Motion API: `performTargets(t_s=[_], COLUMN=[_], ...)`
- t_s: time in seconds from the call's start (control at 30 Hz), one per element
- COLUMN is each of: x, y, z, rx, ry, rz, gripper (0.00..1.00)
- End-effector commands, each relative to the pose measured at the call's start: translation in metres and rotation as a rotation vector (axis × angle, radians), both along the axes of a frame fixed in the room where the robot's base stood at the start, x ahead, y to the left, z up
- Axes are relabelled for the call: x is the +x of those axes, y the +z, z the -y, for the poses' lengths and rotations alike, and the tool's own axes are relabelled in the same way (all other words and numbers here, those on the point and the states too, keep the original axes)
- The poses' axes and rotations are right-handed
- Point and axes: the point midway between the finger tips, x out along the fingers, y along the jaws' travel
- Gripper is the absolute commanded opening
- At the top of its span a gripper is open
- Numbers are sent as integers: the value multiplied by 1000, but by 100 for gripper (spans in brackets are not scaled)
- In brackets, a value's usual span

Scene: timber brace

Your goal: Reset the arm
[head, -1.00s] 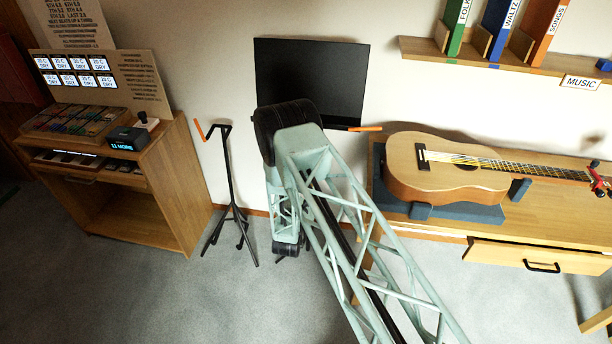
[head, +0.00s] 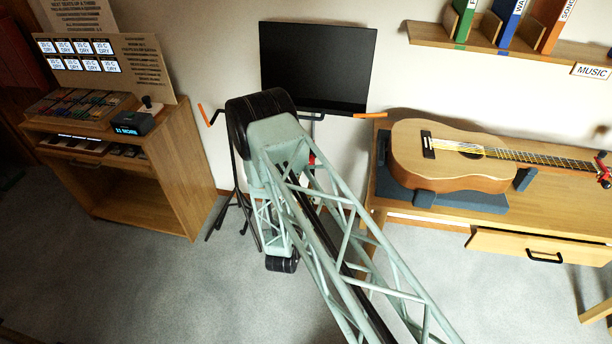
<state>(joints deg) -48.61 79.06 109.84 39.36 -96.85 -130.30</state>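My pale green lattice arm reaches from the lower right up to its black elbow joint in the middle of the head view, in front of the black screen and its stand. A second lattice link hangs down from the elbow to a black joint just above the floor. My gripper does not show in this view, so I cannot see its fingers or whether it holds anything.
A wooden cabinet (head: 180,160) stands at the left. A black screen (head: 318,66) stands behind my elbow. An acoustic guitar (head: 450,165) lies on a blue-grey support on the wooden bench (head: 560,205), whose drawer (head: 535,250) is pulled out. Grey carpet (head: 130,275) is clear at lower left.

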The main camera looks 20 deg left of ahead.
Motion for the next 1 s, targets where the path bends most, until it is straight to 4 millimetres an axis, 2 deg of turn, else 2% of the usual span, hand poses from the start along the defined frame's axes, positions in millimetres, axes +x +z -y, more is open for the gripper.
performTargets(t_s=[0.2, 0.77, 1.0], x=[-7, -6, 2], y=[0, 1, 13], z=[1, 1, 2], rx=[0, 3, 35], ry=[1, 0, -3], rz=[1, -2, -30], gripper=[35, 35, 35])
